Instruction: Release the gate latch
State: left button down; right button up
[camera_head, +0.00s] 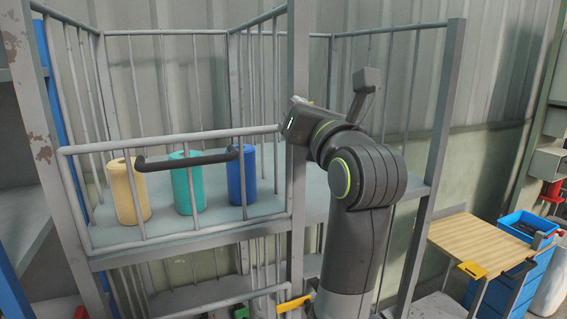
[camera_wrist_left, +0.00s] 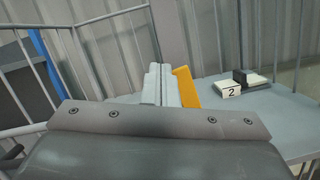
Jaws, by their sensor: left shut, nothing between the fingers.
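A grey barred gate (camera_head: 216,183) with a black curved handle (camera_head: 187,160) stands across the front of a shelf compartment in the head view. Its right end is at the grey post. My left arm rises in front of the rack, and its wrist is beside that post. The fingers are hidden there by the wrist. In the left wrist view my left gripper (camera_wrist_left: 158,86) shows pale fingers shut and empty. An orange piece (camera_wrist_left: 185,88), which looks like the latch, stands just right of the fingers. I cannot tell if they touch. My right gripper is in neither view.
Yellow (camera_head: 128,192), teal (camera_head: 186,184) and blue (camera_head: 242,176) cylinders stand behind the gate. A "2" label (camera_wrist_left: 231,92) lies on the shelf in the wrist view. A wooden-topped table (camera_head: 475,240) and blue crates (camera_head: 510,275) stand at right. Posts and bars surround my arm closely.

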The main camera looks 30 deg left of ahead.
pick_arm(q)
jog(key=shift+w+d+r+m, duration=0.1)
jog(key=shift+w+d+m, duration=0.1)
jog(key=shift+m, duration=0.4)
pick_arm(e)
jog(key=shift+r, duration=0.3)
